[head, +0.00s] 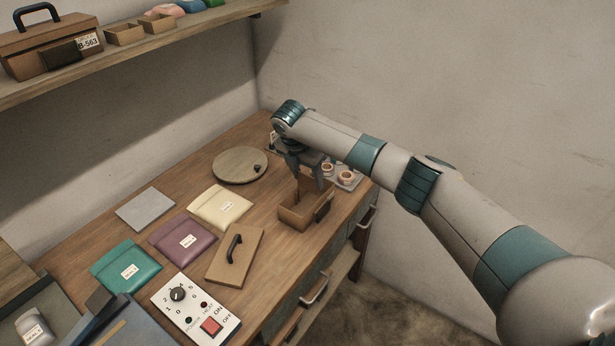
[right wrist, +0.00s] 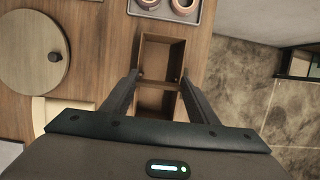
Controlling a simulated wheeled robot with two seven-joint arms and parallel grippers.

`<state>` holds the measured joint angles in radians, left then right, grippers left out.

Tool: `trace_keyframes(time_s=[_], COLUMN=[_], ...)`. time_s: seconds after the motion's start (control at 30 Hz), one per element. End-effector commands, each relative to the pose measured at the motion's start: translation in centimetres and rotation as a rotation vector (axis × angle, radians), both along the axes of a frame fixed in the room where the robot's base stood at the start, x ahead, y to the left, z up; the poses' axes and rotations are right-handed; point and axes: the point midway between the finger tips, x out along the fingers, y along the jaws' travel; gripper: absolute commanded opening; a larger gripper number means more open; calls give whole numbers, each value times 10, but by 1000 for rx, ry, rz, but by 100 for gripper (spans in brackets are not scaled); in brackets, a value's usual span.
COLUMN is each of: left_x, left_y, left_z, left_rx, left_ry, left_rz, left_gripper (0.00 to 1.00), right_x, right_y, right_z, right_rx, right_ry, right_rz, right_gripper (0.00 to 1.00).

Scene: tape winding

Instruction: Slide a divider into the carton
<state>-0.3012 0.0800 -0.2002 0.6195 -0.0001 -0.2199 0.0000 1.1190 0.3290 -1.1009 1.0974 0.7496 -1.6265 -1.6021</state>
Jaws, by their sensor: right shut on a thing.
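The carton (head: 294,217) is a small open brown box with a dark patch on its right side, near the right edge of the wooden bench. It also shows in the right wrist view (right wrist: 160,50), below and between my fingers. My right gripper (head: 308,182) points down over the carton, its two fingers set wide apart. It is shut on the divider (right wrist: 157,84), a thin brown panel that spans between the fingertips and crosses the carton's opening. How deep the panel sits in the carton is hard to tell. My left gripper is out of view.
A grey tray with cups (head: 347,176) stands just behind the carton. A round wooden board (head: 239,165) lies to the left. A brown lid with a black handle (head: 235,254), several coloured pouches and a white control box (head: 196,309) cover the front left.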

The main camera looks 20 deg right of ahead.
Motion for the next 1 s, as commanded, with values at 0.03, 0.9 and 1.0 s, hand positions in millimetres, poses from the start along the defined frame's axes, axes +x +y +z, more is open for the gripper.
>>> trace_keyframes(time_s=[0.03,0.9,1.0], left_x=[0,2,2], left_y=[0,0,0], left_z=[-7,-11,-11], left_rx=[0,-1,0], left_ry=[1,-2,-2], left_rz=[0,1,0], left_gripper=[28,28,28], right_x=[0,0,-1], right_y=[0,0,0], right_z=[-6,-38,-39], right_rx=[0,0,0], right_ry=[0,3,3], right_rz=[0,0,0], right_gripper=[33,33,33])
